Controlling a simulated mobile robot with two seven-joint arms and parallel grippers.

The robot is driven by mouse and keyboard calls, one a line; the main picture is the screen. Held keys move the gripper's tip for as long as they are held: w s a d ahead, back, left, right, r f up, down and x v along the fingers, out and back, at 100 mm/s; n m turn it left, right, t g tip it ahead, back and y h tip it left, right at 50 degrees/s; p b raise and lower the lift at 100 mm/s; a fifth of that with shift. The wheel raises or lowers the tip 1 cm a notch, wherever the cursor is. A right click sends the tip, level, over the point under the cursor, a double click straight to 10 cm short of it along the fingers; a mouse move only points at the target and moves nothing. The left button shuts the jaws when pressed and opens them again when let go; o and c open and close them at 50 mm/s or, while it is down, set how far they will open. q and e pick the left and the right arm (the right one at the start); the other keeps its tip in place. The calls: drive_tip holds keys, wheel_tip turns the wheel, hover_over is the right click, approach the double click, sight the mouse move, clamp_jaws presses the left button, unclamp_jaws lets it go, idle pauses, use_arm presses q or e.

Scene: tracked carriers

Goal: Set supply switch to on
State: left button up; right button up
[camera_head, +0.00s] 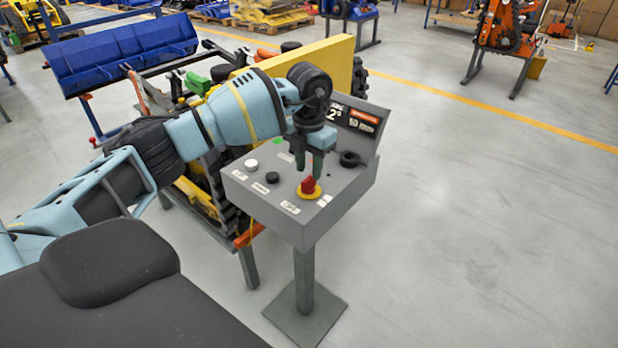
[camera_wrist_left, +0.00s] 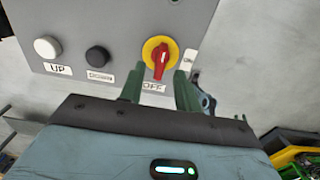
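The supply switch (camera_head: 309,187) is a red rotary handle on a round yellow base, on the sloping grey panel (camera_head: 340,190) of a control stand. In the left wrist view the switch (camera_wrist_left: 160,58) has its handle upright in the picture, its lower end towards the OFF label (camera_wrist_left: 153,87). Another label (camera_wrist_left: 190,56), partly hidden, sits to its right. My left gripper (camera_head: 310,165) points down at the panel near the switch. In the wrist view its two green fingers (camera_wrist_left: 159,80) are apart with nothing gripped, tips either side of the handle's lower end. Contact cannot be told. My right gripper is not in view.
A white button (camera_wrist_left: 47,47) marked UP and a black button (camera_wrist_left: 97,56) sit left of the switch. A black knob (camera_head: 350,159) and an upright display board (camera_head: 357,120) stand behind. Machinery with a yellow panel (camera_head: 310,66) is close behind my left arm. The floor at right is clear.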

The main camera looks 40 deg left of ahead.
sight(309, 177)
use_arm(q)
drive_tip(key=shift+f, duration=2.05)
drive_tip(key=shift+c, duration=0.2)
clamp_jaws()
